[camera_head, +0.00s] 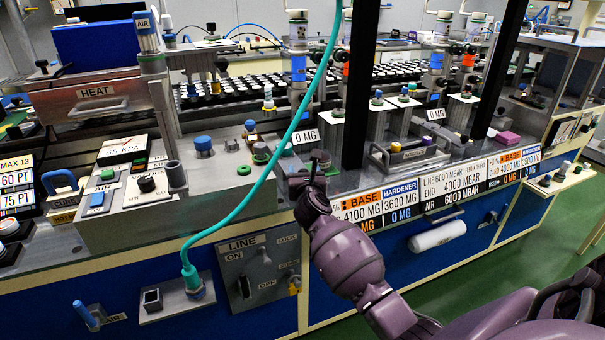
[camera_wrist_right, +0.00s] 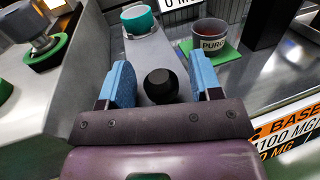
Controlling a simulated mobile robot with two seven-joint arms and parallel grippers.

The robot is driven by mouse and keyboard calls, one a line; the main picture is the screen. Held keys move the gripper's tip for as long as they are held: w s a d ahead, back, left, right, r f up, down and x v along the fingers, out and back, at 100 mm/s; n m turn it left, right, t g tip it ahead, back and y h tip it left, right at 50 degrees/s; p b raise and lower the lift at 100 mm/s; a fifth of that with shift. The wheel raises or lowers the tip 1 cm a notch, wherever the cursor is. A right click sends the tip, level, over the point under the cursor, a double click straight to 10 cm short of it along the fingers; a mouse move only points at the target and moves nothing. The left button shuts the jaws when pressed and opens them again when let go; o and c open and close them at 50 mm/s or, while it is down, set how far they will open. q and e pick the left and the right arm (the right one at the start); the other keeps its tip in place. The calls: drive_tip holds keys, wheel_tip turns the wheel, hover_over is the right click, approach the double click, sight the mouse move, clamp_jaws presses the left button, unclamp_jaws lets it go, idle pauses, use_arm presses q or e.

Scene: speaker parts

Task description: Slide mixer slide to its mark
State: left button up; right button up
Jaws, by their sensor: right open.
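In the right wrist view, a round black knob (camera_wrist_right: 160,86) sits on a narrow grey strip (camera_wrist_right: 153,50), which I take for the mixer slide; no label naming it is readable. My right gripper (camera_wrist_right: 161,66) is open, with one blue finger on each side of the knob and visible gaps between. A teal round part (camera_wrist_right: 138,19) is at the strip's far end. In the head view my right gripper (camera_head: 307,176) is at the front edge of the grey bench, and the knob is hard to make out there. The mark cannot be made out. My left gripper is out of view.
A dark cup labelled PURGE (camera_wrist_right: 210,38) stands on a green pad (camera_wrist_right: 222,52) to the right of the fingers. A teal hose (camera_head: 262,182) hangs left of my arm. A black upright post (camera_head: 358,85) rises close to the right of my gripper.

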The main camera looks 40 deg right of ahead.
sight(288, 150)
drive_tip(key=shift+c, duration=0.7)
clamp_jaws()
drive_tip(key=w, duration=0.3)
drive_tip(key=w+d+b, duration=0.1)
drive_tip(key=w, duration=0.2)
drive_tip(key=w+d+b, duration=0.1)
drive_tip(key=w, duration=0.3)
drive_tip(key=shift+d+f, duration=0.2)
drive_tip(key=shift+w+d+r, duration=0.15)
drive_tip(key=shift+w, duration=0.55)
drive_tip(key=shift+o, duration=0.7)
unclamp_jaws()
